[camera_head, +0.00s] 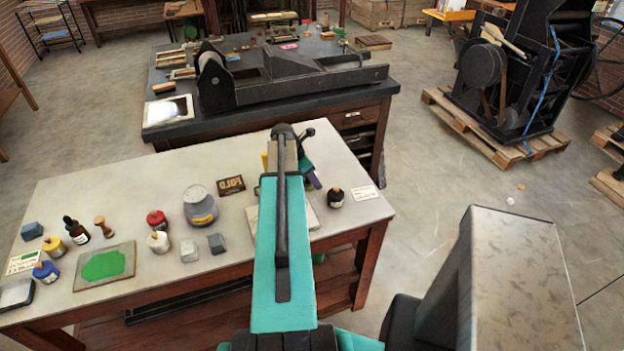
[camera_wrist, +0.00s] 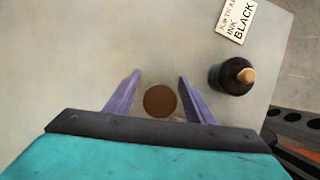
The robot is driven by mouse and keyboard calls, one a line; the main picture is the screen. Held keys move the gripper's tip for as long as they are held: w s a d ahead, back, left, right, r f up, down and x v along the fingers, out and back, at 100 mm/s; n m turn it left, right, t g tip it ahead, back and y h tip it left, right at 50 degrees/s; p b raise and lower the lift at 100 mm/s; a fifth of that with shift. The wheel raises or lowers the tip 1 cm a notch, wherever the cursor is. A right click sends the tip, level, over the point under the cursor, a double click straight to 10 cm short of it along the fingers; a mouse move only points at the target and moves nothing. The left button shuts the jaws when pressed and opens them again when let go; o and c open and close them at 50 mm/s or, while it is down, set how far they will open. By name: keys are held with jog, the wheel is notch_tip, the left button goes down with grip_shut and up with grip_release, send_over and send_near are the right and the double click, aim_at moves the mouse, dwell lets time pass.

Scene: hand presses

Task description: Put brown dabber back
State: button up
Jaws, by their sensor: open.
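In the wrist view, a round brown disc (camera_wrist: 160,101), which looks like the brown dabber seen from above, sits between the two purple fingers of my gripper (camera_wrist: 159,76). The fingers are open, with a gap on each side of the disc. I cannot tell its height or what it rests on. In the head view my arm hides this spot; only a purple finger shows near the table's right end. A small turned wooden piece (camera_head: 104,227), perhaps another dabber, stands at the left beside the green-inked slab (camera_head: 104,266).
A black ink bottle with a tan tip (camera_wrist: 235,76) stands close to the right finger, near the BLACK label card (camera_wrist: 237,20). More ink bottles (camera_head: 158,241), a jar (camera_head: 200,205) and grey blocks (camera_head: 189,250) stand left of my arm on the pale table (camera_head: 150,180).

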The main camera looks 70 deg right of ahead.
jog(key=b+v, duration=0.2)
jog(key=v, duration=0.9)
jog(key=shift+a+r+b, duration=0.15)
jog(key=shift+r+b, duration=0.1)
jog(key=shift+b, duration=0.05)
dwell(0.8)
